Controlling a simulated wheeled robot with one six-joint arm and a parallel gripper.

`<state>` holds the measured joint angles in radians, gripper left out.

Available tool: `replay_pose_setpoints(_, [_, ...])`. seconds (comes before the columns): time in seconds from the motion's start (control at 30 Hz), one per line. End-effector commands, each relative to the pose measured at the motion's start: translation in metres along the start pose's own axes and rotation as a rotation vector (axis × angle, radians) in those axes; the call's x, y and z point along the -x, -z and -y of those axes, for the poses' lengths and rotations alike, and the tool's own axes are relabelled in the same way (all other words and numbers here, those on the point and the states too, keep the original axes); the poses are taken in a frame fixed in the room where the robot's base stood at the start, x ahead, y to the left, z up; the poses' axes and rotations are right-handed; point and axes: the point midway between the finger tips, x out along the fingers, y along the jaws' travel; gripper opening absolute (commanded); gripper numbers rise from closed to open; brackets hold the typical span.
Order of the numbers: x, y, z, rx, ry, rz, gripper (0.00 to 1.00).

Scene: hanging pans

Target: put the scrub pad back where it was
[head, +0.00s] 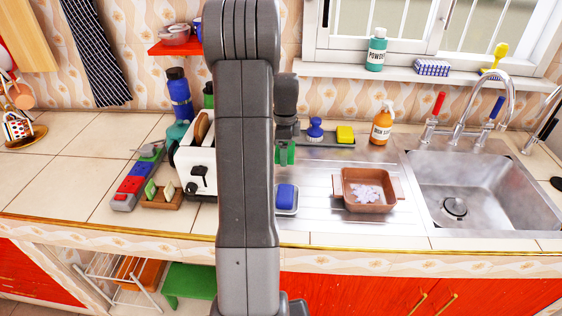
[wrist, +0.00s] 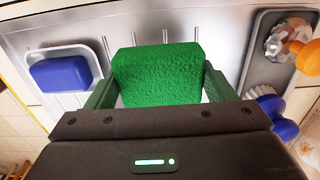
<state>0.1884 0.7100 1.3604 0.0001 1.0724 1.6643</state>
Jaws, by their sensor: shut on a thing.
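The scrub pad (wrist: 157,72) is a rough green block. In the wrist view it sits between the two dark green fingers of my gripper (wrist: 160,88), which is shut on it. Behind it in that view is the ribbed steel drainboard; whether the pad touches it I cannot tell. In the head view the green of the pad and fingers (head: 285,153) shows just right of my arm, in front of the grey tray (head: 318,140). My arm hides part of the counter there.
A blue block in a pale dish (head: 286,198) lies nearer the front. An orange bottle (head: 382,123), a brown pan (head: 368,190) and the sink (head: 480,190) are to the right. A toaster (head: 197,160) stands left.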

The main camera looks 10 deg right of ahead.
Motion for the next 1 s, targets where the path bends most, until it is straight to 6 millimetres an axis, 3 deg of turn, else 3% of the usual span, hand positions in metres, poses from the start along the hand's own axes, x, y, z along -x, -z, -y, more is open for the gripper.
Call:
replay_pose_setpoints(0.4, [-0.045,0.0,0.0,0.002,-0.002,0.0,0.58])
replay_pose_setpoints(0.77, [-0.051,0.0,0.0,0.002,0.001,0.0,0.58])
replay_pose_setpoints(0.8, [-0.051,0.0,0.0,0.002,0.001,0.0,0.8])
replay_pose_setpoints(0.9, [-0.05,0.0,0.0,0.002,0.001,0.0,0.98])
replay_pose_setpoints(1.0, [-0.05,0.0,0.0,0.002,0.001,0.0,0.98])
